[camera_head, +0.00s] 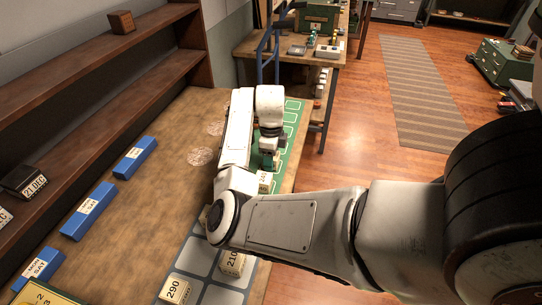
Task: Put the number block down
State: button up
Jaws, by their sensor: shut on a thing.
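My gripper (269,162) points down over the green mat (294,116) at the right side of the wooden table. It is shut on a small pale number block (264,182), which shows just below and in front of the fingers. Its printed number is too small to read surely. The fingers are partly hidden by my wrist. I cannot tell whether the block touches the mat. Two more pale blocks, marked 290 (174,290) and 210 (232,262), sit on the grey gridded mat (200,262) near the front.
Blue day blocks (135,157) line the table's left side, below a brown wooden shelf (110,60) with a dark date block (24,181). Two pale round marks (201,157) lie on otherwise bare wood mid-table. A second workbench (290,45) stands behind. My arm hides part of the mats.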

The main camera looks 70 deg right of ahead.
jog(key=shift+f, duration=0.2)
jog(key=o, duration=1)
notch_tip(320, 180, up, 12)
jog(key=shift+r+b, duration=0.15)
jog(key=shift+b, duration=0.6)
